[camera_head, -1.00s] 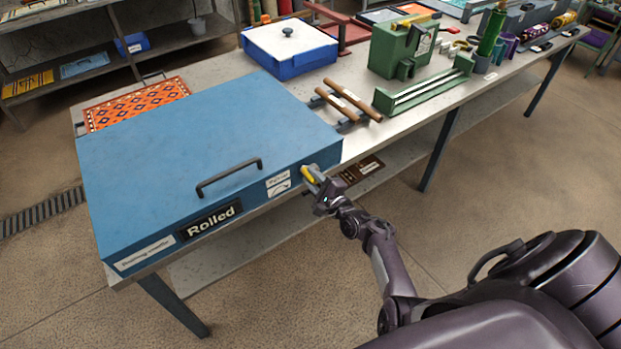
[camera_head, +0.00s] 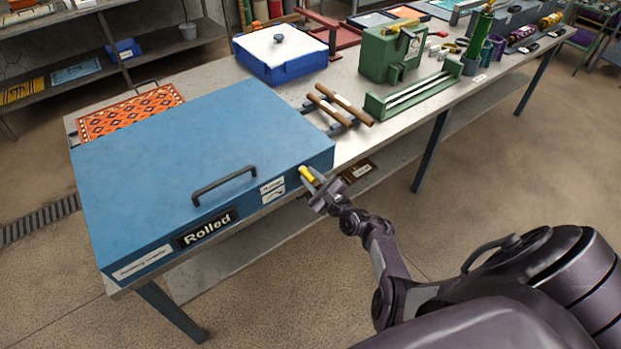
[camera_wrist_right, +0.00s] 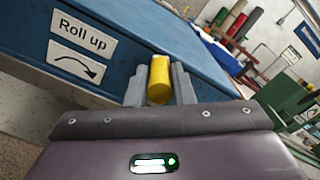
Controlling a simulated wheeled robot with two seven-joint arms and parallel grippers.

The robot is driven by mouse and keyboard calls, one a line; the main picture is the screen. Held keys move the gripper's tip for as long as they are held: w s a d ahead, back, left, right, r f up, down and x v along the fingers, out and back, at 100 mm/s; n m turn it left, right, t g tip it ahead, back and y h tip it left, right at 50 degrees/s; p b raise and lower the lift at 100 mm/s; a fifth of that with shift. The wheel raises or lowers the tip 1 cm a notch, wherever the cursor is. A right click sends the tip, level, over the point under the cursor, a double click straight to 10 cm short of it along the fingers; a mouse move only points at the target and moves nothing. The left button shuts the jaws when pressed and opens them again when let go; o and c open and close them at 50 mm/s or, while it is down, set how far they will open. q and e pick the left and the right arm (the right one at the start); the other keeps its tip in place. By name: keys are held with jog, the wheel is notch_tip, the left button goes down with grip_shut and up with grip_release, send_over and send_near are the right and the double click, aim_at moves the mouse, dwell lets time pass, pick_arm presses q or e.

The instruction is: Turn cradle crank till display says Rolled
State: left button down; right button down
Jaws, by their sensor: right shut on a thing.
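A blue machine (camera_head: 190,150) with a wide flat lid and a black handle stands at the table's near left end. Its black display (camera_head: 207,227) reads "Rolled". The crank's yellow grip (camera_head: 306,174) is at the right end of its front face. My right gripper (camera_head: 311,178) is shut on this grip. In the right wrist view the yellow grip (camera_wrist_right: 159,80) stands between my two grey fingers, beside a "Roll up" label (camera_wrist_right: 82,35) with a curved arrow below it. The crank's arm is hidden. My left gripper is not in view.
Behind the machine lies an orange patterned rug (camera_head: 130,110). Two wooden rods (camera_head: 345,103), a blue tub with a white lid (camera_head: 285,55) and a green machine (camera_head: 390,55) stand farther along the table. The floor in front of the table is clear.

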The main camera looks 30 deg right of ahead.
jog(key=shift+d, duration=0.15)
jog(key=c, duration=1.3)
grip_release()
jog(key=shift+o, duration=0.2)
jog(key=s, duration=0.7)
jog(key=shift+s+d, duration=0.3)
jog(key=shift+s, duration=0.05)
